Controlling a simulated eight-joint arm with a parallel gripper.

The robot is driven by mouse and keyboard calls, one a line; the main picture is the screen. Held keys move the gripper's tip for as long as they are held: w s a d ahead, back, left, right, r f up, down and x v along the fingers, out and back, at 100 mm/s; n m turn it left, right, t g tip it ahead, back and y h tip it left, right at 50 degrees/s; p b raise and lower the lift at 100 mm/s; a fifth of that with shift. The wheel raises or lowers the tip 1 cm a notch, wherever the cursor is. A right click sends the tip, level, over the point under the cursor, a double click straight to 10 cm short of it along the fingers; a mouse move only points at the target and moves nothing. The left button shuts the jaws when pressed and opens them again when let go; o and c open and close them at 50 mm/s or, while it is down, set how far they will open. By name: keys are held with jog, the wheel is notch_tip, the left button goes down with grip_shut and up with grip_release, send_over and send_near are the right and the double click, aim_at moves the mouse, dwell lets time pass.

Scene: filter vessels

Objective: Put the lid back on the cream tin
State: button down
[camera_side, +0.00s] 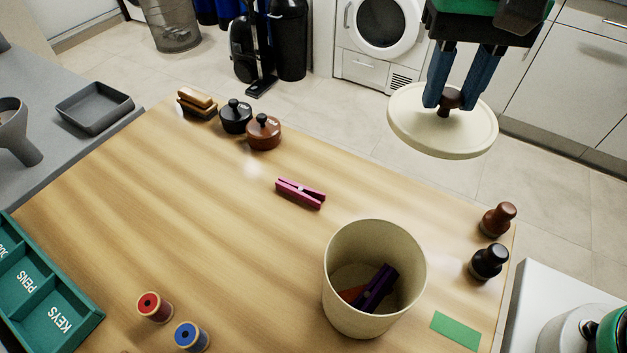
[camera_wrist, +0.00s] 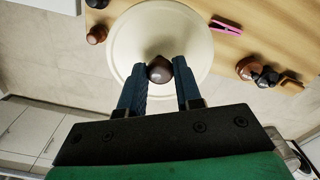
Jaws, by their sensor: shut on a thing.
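The cream tin (camera_side: 340,290) stands open and upright on the wooden table, with a dark purple thing and a reddish-brown thing inside it. The lid (camera_side: 415,125) is a round cream disc with a dark brown knob. My gripper (camera_side: 450,98) is shut on the lid's knob and holds the lid in the air, roughly level, above and to the right of the tin in the side view. In the wrist view the lid (camera_wrist: 130,40) lies beyond the fingers, with the knob (camera_wrist: 159,70) between them. The tin is not visible in the wrist view.
A pink clothes peg (camera_side: 300,193) lies on the table behind the tin. A brown shaker (camera_side: 497,219), a black shaker (camera_side: 488,261) and a green card (camera_side: 455,331) are to the right. Red (camera_side: 154,307) and blue (camera_side: 190,337) spools stand at front left, near a teal tray (camera_side: 58,318).

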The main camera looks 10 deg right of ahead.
jog(key=s+a+f+n, duration=0.1)
jog(key=s+a+n, duration=0.4)
jog(key=s+a, duration=0.4)
notch_tip(320, 180, down, 7)
jog(key=shift+d+r, duration=0.15)
jog(key=shift+r, duration=0.05)
jog(key=shift+w+f, duration=0.1)
jog(key=shift+f, duration=0.05)
dwell(1.8)
jog(key=c, duration=0.5)
grip_release()
jog(key=o, duration=0.5)
jog(key=shift+c, duration=0.2)
